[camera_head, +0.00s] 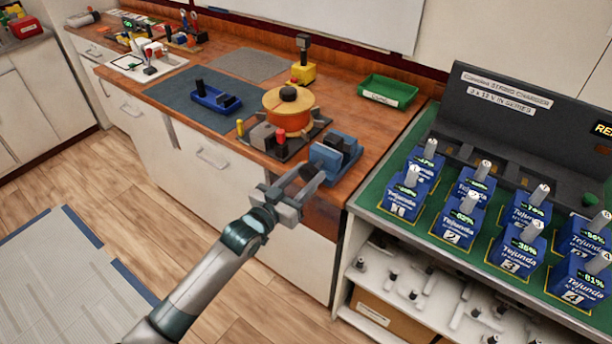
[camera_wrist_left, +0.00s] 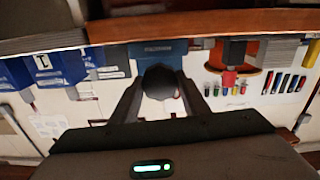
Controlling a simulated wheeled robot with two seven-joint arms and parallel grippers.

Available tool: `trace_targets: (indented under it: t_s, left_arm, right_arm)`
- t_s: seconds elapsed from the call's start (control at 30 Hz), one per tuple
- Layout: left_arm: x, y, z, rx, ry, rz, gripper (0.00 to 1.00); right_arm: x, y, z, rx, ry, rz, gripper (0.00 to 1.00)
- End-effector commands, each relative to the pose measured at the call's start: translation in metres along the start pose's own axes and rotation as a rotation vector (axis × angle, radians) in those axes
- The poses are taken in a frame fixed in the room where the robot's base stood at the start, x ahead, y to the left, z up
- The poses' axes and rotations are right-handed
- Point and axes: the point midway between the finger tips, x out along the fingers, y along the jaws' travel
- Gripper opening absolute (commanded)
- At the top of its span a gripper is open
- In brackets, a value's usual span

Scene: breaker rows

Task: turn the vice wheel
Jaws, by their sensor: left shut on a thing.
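The blue vice (camera_head: 336,157) stands at the front right corner of the wooden worktop. In the left wrist view the vice (camera_wrist_left: 158,52) shows as a blue block behind a dark round wheel (camera_wrist_left: 159,84). My left gripper (camera_head: 314,172) reaches the front of the vice from the floor side. Its fingers lie on either side of the wheel and are shut on it. My right gripper is in neither view.
A green tray (camera_head: 388,91) is at the back. Several blue batteries (camera_head: 458,220) stand on the green shelf to the right. The floor (camera_head: 110,210) in front is clear.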

Motion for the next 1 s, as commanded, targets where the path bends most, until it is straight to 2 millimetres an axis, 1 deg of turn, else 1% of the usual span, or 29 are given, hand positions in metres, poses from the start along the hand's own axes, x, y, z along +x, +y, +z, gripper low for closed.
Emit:
trace_targets:
  t_s: [0.03, 0.17, 0.2, 0.23, 0.27, 0.67, 0.77, 0.87, 1.0]
  left_arm:
    - [-0.001, 0.0, 0.003, 0.001, -0.006, 0.0, 0.19]
    - [-0.001, 0.0, 0.003, 0.001, -0.006, 0.0, 0.19]
    - [-0.001, 0.0, 0.003, 0.0, -0.006, 0.0, 0.51]
    - [-0.001, 0.0, 0.003, 0.0, -0.005, 0.0, 0.58]
    - [-0.001, 0.0, 0.003, 0.0, -0.005, 0.0, 0.6]
    - [-0.003, 0.0, 0.002, -0.001, -0.002, 0.0, 0.6]
    - [-0.009, 0.0, 0.002, -0.001, -0.001, 0.0, 0.6]
    - [-0.019, 0.0, 0.003, 0.0, -0.002, 0.0, 0.6]
    - [-0.041, -0.001, 0.004, 0.0, -0.002, 0.0, 0.6]
  right_arm:
    - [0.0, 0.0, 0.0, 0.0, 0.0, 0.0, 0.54]
    - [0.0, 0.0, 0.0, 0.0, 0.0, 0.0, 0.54]
    - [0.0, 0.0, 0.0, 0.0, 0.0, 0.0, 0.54]
    - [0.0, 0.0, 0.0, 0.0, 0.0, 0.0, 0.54]
    - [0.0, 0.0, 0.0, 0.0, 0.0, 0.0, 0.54]
    - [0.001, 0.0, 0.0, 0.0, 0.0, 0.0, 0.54]
    - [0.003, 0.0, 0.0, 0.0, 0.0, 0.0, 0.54]
    - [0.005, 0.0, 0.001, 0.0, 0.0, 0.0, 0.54]
    - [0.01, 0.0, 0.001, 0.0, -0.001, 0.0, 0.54]
